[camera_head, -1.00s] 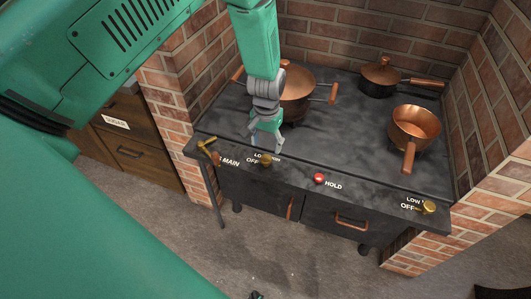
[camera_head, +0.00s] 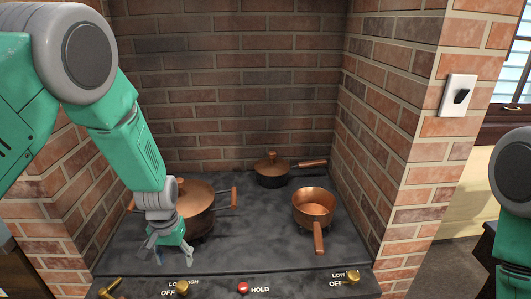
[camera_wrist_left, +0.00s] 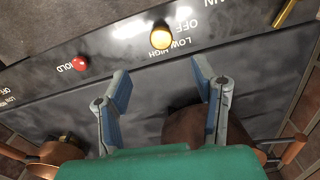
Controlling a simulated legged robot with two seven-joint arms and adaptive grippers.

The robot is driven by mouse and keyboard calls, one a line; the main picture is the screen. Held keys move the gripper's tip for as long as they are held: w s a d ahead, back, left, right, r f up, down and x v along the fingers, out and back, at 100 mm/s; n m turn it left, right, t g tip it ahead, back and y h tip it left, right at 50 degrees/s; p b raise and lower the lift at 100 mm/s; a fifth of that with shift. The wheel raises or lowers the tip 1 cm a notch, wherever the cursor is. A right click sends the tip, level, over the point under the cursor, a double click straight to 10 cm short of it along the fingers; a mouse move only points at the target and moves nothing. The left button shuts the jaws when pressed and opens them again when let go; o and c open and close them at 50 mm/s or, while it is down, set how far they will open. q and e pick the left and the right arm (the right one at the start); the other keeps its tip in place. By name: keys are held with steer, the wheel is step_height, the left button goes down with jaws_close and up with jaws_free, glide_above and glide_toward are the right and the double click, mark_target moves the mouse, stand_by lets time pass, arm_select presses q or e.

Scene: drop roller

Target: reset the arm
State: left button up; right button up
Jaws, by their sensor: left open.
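My left gripper (camera_head: 173,254) is above the left front of the dark stove top, in front of the large lidded copper pot (camera_head: 194,203). In the left wrist view, its two fingers (camera_wrist_left: 160,92) are spread with nothing between them. Past the fingertips, the brass left knob (camera_wrist_left: 162,36) sits on the stove's front panel, apart from the gripper. My right arm shows only as a green and grey part at the right edge of the head view; its gripper is out of frame.
The stove top (camera_head: 265,245) carries an open copper saucepan (camera_head: 313,207) and a lidded pan (camera_head: 272,172) at the back. The front panel has a red HOLD button (camera_head: 243,287) and a right knob (camera_head: 352,277). Brick walls (camera_head: 230,90) enclose the stove; a light switch (camera_head: 458,95) is on the right.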

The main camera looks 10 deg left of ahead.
arm_select(q)
steer(key=s+f+m+b, duration=0.1)
steer(key=s+f+b, duration=0.2)
steer(key=s+f, duration=1.15)
steer(key=s+d+m+b, duration=0.1)
steer(key=s+d+b, duration=0.1)
steer(key=s, duration=1.3)
steer(key=shift+d+f+t, duration=0.3)
steer(key=shift+d+f, duration=0.05)
steer(key=shift+d, duration=0.25)
steer(key=shift+w, duration=0.15)
